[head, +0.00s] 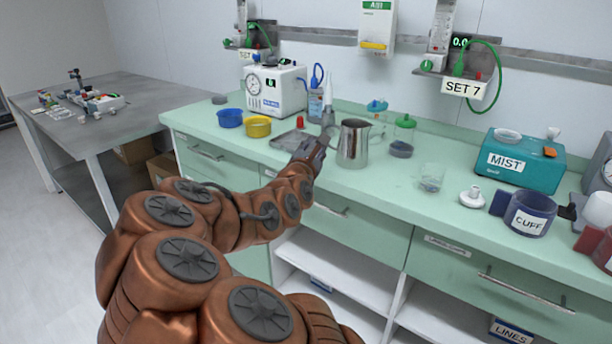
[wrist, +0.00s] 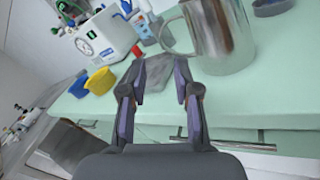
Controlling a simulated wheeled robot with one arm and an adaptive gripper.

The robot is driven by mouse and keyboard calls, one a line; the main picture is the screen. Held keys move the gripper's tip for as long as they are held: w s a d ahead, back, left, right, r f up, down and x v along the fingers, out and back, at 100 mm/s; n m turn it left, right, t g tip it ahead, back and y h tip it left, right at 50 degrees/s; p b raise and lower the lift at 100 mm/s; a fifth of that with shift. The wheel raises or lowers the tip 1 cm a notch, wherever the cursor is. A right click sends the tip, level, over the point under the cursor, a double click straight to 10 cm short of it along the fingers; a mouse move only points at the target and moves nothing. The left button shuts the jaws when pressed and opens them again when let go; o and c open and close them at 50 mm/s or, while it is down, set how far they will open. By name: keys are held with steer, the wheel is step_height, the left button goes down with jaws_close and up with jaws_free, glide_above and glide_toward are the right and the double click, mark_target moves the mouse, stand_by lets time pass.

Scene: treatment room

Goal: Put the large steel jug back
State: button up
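The large steel jug (head: 354,146) stands upright on the green counter, just right of my gripper in the head view. In the wrist view the jug (wrist: 222,38) is at the upper right, beyond the right finger, with a loop like a handle on its left side. My gripper (head: 312,146) is at the counter's front edge; its fingertips are hard to make out in the head view. In the wrist view my gripper (wrist: 160,64) is open, with nothing held between its fingers. Whether a finger touches the jug cannot be told.
Blue (head: 230,118) and yellow (head: 258,127) bowls stand farther left. A green-lidded jar (head: 403,137) and a clear beaker (head: 431,177) stand to the right. Bare counter lies in front of the jar.

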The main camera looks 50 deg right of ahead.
steer(key=s+a+f+m+g+y, duration=0.2)
steer(key=a+f+m+y, duration=0.5)
steer(key=a, duration=0.6)
steer(key=s+a+f+m+g+y, duration=0.2)
steer(key=a+f+m+y, duration=0.3)
steer(key=a+f, duration=0.6)
steer(key=s+a+r+m+g+y, duration=0.2)
steer(key=s+a+m+g+y, duration=0.2)
steer(key=s+a, duration=1.5)
steer(key=shift+s+a+m+g+y, duration=0.35)
steer(key=shift+s+m+g, duration=0.35)
steer(key=shift+g, duration=0.5)
